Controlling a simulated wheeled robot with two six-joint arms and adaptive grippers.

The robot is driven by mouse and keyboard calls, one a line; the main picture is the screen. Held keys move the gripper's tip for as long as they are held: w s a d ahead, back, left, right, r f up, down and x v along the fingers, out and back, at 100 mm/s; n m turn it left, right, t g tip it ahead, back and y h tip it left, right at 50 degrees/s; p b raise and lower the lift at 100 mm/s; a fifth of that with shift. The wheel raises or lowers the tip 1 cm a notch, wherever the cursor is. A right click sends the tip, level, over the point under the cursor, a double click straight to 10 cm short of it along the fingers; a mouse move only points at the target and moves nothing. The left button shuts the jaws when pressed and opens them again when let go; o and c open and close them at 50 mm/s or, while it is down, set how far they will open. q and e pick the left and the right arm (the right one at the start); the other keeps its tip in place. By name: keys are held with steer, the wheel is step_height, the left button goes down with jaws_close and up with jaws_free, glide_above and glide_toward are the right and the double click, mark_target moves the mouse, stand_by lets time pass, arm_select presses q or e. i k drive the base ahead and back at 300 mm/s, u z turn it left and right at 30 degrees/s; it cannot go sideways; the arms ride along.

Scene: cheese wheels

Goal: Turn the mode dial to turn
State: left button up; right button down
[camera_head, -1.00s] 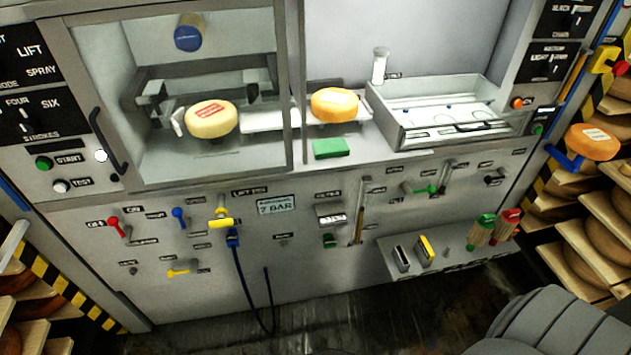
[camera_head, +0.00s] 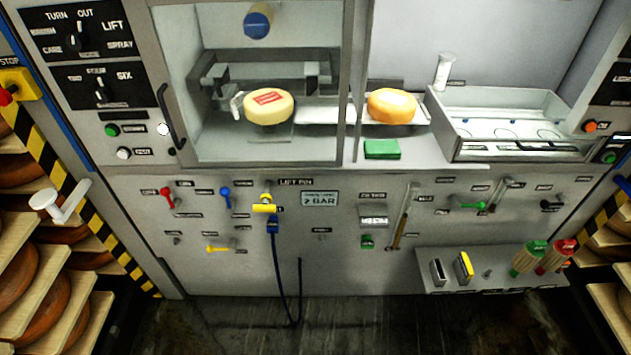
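The mode dial (camera_head: 73,41) is a small dark knob on a black panel (camera_head: 112,22) at the upper left of the head view. The labels around it include TURN at its upper left, OUT above, LIFT and SPRAY on the right, and CARE at the lower left. It is too small to tell for certain which label its pointer marks. Neither of my grippers is in view, and nothing touches the dial.
A second dial (camera_head: 102,91), with FOUR and SIX labels, sits below. Under it are a green button (camera_head: 112,130) and a white button (camera_head: 124,153). A glass-fronted chamber with a dark handle (camera_head: 172,117) holds a cheese wheel (camera_head: 269,106). Cheese shelves (camera_head: 40,290) stand at left.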

mark_target(77, 41)
steer(key=z, duration=0.35)
steer(key=k, duration=0.25)
steer(key=u, duration=1.2)
steer(key=i, duration=1.15)
steer(key=z, duration=0.15)
